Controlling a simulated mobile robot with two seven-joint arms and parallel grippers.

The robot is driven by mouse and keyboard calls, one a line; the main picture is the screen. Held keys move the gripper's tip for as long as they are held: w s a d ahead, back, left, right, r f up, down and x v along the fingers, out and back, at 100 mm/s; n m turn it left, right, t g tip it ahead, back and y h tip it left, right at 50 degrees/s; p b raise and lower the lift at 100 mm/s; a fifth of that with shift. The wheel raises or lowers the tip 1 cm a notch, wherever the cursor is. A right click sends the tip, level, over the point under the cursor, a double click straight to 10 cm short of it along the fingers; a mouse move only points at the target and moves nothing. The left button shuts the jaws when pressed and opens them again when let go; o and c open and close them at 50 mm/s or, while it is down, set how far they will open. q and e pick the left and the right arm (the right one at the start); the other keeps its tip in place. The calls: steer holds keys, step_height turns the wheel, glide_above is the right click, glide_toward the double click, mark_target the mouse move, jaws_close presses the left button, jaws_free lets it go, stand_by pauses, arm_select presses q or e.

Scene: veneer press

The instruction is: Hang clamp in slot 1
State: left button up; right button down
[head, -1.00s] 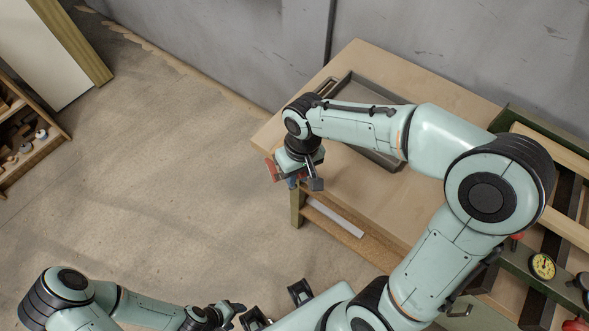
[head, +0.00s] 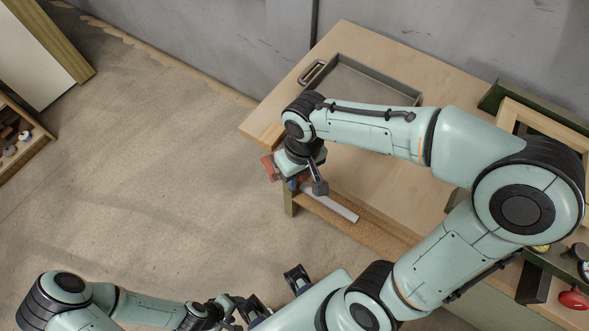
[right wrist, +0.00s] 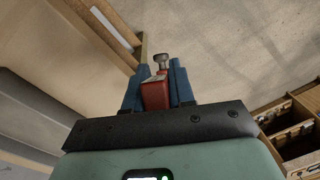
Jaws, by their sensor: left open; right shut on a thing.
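My right gripper (head: 292,182) is beside the near left corner of the workbench. It is shut on a red clamp (head: 269,167), whose red part shows left of the wrist. In the right wrist view the red clamp (right wrist: 155,95) sits between the two blue fingers of the right gripper (right wrist: 158,82), with a metal screw end beyond them. My left gripper (head: 232,305) is low in the head view, open and empty, apart from the bench. I cannot make out slot 1 in either view.
The workbench (head: 262,118) carries a grey tray (head: 345,72); a pale strip (head: 330,205) lies on its lower shelf. A wooden rack (head: 30,150) with small items stands at the left edge. A compartmented wooden unit (right wrist: 290,125) shows in the right wrist view. Open floor lies between.

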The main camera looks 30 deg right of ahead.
steer(key=shift+s+a+b, duration=0.15)
steer(key=shift+s+b, duration=0.25)
steer(key=shift+s, duration=1.35)
